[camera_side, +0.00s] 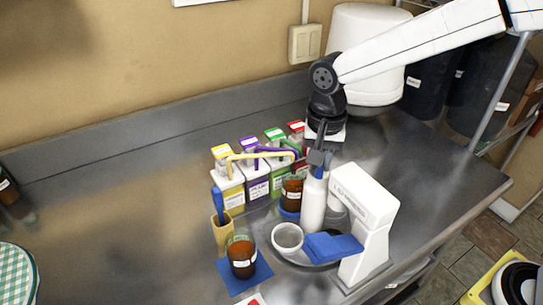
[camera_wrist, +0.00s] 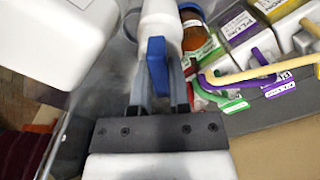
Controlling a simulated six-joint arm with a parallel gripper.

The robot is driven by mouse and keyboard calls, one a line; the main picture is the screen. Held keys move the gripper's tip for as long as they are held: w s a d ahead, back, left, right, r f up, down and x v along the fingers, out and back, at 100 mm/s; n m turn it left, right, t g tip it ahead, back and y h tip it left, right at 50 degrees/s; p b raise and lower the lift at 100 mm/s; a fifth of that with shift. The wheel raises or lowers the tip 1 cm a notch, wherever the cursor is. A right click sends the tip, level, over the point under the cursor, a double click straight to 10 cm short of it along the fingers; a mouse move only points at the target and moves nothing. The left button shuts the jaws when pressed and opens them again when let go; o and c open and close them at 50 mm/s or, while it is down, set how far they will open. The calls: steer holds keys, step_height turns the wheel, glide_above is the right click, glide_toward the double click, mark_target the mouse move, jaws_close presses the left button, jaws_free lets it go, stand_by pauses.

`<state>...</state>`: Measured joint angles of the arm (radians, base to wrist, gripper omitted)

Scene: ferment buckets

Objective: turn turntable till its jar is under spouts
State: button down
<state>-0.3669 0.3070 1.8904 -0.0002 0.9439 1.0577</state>
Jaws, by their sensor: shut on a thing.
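My gripper (camera_side: 319,160) points down over a white upright post or bottle (camera_side: 313,207) and is shut on the blue piece at its top. In the wrist view the two grey fingers (camera_wrist: 160,90) flank this blue piece (camera_wrist: 157,62). A grey round turntable (camera_side: 290,258) shows partly around the white post's foot, much of it covered. An amber jar (camera_side: 292,193) stands on a blue round base, just left of the post and close to the coloured spouts (camera_side: 262,154). It also shows in the wrist view (camera_wrist: 197,42). Whether it is exactly under a spout, I cannot tell.
Several labelled containers (camera_side: 234,192) stand behind the jar. A white machine (camera_side: 372,215) stands close on the right. A white cup (camera_side: 288,236) and a blue cloth (camera_side: 332,247) are in front. Another amber jar (camera_side: 242,259) stands on a blue mat at front left.

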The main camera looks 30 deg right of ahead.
steer(key=shift+m, duration=0.5)
stand_by(0.3)
steer(key=c, duration=0.6)
jaws_free()
steer(key=shift+r, duration=0.1)
steer(key=shift+r, duration=3.85)
